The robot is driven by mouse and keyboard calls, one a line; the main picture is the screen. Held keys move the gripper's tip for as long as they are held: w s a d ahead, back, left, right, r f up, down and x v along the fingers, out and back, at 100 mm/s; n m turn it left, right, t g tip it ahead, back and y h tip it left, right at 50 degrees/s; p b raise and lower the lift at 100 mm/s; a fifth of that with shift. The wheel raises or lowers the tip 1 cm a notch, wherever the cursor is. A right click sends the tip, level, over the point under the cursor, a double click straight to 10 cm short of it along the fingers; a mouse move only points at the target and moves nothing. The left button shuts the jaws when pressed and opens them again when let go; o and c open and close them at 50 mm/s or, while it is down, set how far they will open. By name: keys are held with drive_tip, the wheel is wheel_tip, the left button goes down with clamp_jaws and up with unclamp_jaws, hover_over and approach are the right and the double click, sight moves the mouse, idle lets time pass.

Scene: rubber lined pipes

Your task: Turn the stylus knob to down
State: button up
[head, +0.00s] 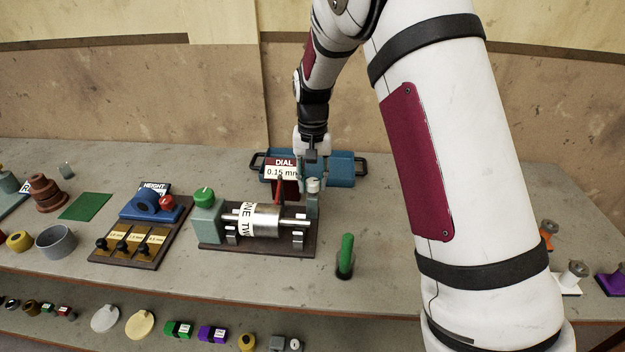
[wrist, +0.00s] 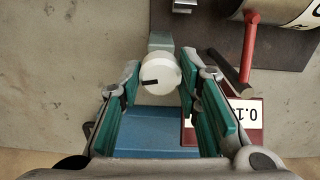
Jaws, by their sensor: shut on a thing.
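The stylus knob (wrist: 160,72) is a white round cap with a short black mark, which points left in the wrist view. It also shows in the head view (head: 313,185), on top of a grey-blue post at the right end of the dark fixture base (head: 210,236). My gripper (wrist: 159,84) is shut on the knob, with one teal finger pad on each side of it. In the head view my gripper (head: 314,177) reaches down from above to the knob. A red stylus arm (wrist: 249,45) lies just right of the knob in the wrist view.
A metal roller (head: 265,219) and a green knob (head: 203,196) share the fixture. The dial sign (head: 284,171) and blue tray (head: 341,168) stand close behind. A green-handled tool (head: 346,252) stands in front. Blocks and rings lie left; the bench beyond my arm has small parts.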

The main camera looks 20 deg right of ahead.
sight(313, 181)
drive_tip(key=shift+m, duration=1.1)
drive_tip(key=o, duration=1.1)
drive_tip(key=shift+o, duration=0.2)
drive_tip(key=shift+r, duration=0.15)
wheel_tip(313, 181, up, 12)
